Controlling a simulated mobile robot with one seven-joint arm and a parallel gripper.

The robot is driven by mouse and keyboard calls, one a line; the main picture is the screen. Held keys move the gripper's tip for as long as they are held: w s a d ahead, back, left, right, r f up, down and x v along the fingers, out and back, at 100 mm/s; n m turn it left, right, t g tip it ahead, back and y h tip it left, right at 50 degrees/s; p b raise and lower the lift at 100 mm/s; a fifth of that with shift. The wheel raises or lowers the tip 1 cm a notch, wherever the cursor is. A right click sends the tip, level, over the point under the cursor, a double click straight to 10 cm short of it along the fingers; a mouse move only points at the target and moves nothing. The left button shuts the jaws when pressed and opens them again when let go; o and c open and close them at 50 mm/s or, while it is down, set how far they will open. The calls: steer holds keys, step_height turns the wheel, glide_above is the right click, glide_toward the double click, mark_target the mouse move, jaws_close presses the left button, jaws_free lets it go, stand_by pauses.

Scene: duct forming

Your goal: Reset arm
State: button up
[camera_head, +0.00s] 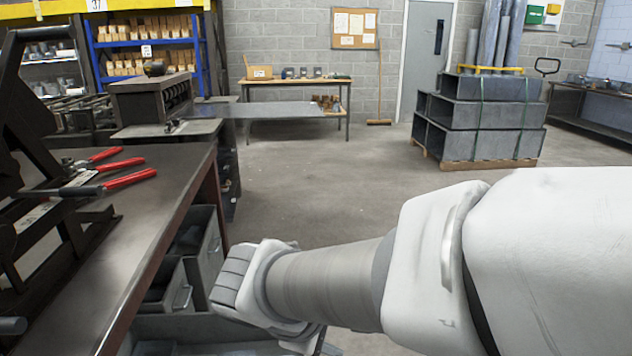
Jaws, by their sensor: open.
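My arm (330,287) reaches in from the right edge across the lower part of the picture. Its white upper links are large at the right. A grey cylindrical section leads to a white joint with a grey ribbed cap (232,275), beside the drawers under the workbench. The arm bends downward there, and a white part of it shows near the bottom edge. My gripper and its fingers are not visible, so I cannot see whether it holds anything.
A dark workbench (150,215) with a black machine and red-handled tools (125,178) stands at the left. Open grey drawers (205,258) are under it, close to my arm. Stacked ducts (490,115) stand on a pallet at the back right. The concrete floor (330,190) between is clear.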

steer(key=s+d+r+m+y, duration=0.5)
steer(key=s+d+m, duration=0.3)
steer(key=d+m, duration=0.4)
step_height(320, 180, up, 18)
steer(key=a+m+p, duration=0.1)
steer(key=p, duration=1.6)
steer(key=shift+f, duration=0.25)
